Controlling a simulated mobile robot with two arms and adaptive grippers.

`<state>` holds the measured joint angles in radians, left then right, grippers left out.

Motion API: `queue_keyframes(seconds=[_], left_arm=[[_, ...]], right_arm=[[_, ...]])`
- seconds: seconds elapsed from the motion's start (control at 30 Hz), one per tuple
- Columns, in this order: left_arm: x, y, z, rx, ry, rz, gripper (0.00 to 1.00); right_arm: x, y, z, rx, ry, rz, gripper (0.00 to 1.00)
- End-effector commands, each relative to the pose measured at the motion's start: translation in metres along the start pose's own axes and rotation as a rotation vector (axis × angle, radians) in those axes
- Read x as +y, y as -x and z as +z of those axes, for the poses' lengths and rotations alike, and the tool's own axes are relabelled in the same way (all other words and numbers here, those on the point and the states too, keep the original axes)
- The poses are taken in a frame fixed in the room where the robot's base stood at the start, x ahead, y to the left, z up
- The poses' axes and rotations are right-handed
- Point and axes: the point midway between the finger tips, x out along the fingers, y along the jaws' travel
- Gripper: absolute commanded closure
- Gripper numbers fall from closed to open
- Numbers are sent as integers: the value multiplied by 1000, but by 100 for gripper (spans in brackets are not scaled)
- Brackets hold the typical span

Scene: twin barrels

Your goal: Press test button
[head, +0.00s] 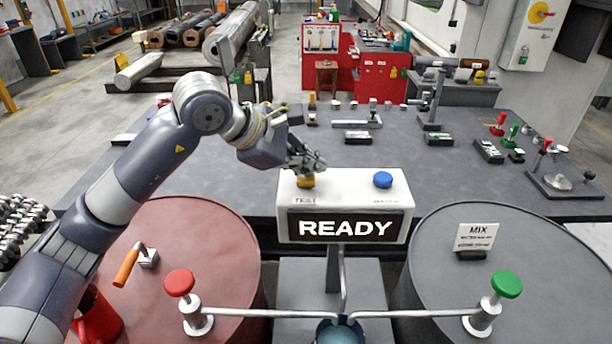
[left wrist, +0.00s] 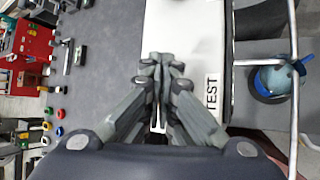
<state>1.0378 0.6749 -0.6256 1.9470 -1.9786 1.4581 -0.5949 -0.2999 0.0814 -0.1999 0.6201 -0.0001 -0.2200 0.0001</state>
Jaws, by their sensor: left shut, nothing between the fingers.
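The white control box (head: 345,184) shows READY on its dark display (head: 345,228). Its yellow test button (head: 306,182) is on the top left, behind the TEST label; a blue button (head: 383,180) is on the top right. My left gripper (head: 312,168) is shut and empty, its fingertips right at the yellow button; I cannot tell whether they touch it. In the left wrist view the shut fingers (left wrist: 163,62) lie over the white box (left wrist: 190,25) beside the TEST label (left wrist: 213,93), and the button is hidden. My right gripper is not in view.
A red barrel (head: 205,245) stands at left and a grey barrel (head: 440,270) at right, with red (head: 179,283) and green (head: 507,284) valve knobs on pipes in front. A MIX sign (head: 476,237) stands on the grey barrel. The dark table (head: 250,190) behind holds small parts.

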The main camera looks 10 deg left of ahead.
Motion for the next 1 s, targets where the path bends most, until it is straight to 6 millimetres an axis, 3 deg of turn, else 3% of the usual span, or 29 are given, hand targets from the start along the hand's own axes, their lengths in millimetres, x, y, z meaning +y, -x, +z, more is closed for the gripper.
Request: queue_keyframes(seconds=[0.67, 1.0], left_arm=[[-3, -4, -3, 2, 1, -2, 100], [5, 7, 5, 1, 1, -2, 100]], right_arm=[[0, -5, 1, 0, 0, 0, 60], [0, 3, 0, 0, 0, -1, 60]])
